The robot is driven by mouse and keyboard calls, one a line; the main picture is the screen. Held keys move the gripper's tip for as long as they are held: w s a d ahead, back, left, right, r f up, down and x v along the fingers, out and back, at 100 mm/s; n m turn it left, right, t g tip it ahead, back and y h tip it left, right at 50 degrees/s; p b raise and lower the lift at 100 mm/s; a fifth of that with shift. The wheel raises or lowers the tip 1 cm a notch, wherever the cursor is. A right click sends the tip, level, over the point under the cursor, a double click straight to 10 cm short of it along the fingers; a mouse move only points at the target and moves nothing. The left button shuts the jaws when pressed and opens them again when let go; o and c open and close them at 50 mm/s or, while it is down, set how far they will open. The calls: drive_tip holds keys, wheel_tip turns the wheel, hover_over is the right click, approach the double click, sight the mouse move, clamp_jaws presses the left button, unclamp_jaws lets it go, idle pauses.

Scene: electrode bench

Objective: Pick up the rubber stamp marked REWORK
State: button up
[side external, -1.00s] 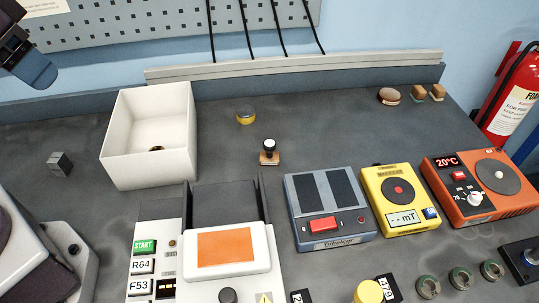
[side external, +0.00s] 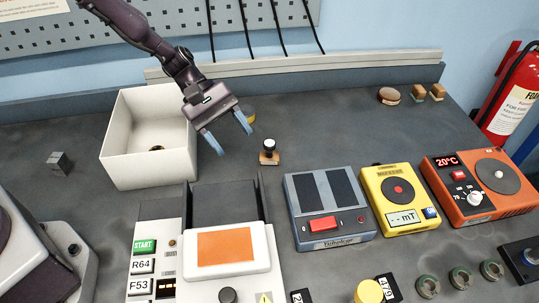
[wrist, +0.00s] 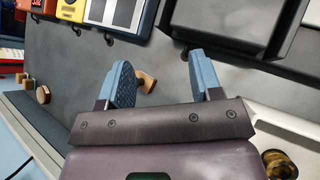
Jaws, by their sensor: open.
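The open white bin (side external: 125,163) stands left of my gripper. A grey device (side external: 300,225), a yellow meter (side external: 402,185) and an orange hotplate (side external: 455,205) sit to the right. Small brown items (side external: 389,95) lie at the back right.

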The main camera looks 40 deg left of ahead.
sight(276, 158)
drive_tip(key=w+n+t+h, duration=0.1)
drive_tip(key=w+n, duration=0.1)
drive_tip(key=w+d+n+t+h, duration=0.1)
drive_tip(key=w+n, duration=0.1)
drive_tip(key=w, duration=0.1)
drive_tip(key=w+d+n+t+h, duration=0.1)
drive_tip(key=w+n, duration=0.2)
drive_tip(key=shift+w+f+t, duration=0.2)
drive_tip(key=shift+t, duration=0.2)
drive_tip(key=shift+f+n, duration=0.15)
drive_tip(key=shift+n, duration=0.15)
drive_tip(key=shift+f, duration=0.4)
wheel_tip(276, 158, down, 5)
drive_tip(key=shift+s+f, duration=0.1)
drive_tip(key=shift+f, duration=0.05)
drive_tip(key=shift+w+d+f, duration=0.2)
drive_tip(key=shift+d+f, duration=0.55)
drive_tip(key=shift+d, duration=0.2)
drive_tip(key=shift+w+d+f, duration=0.1)
drive_tip(key=shift+d+f, duration=0.1)
drive_tip(key=shift+d, duration=0.25)
drive_tip(key=c, duration=1)
drive_tip(key=shift+r, duration=0.15)
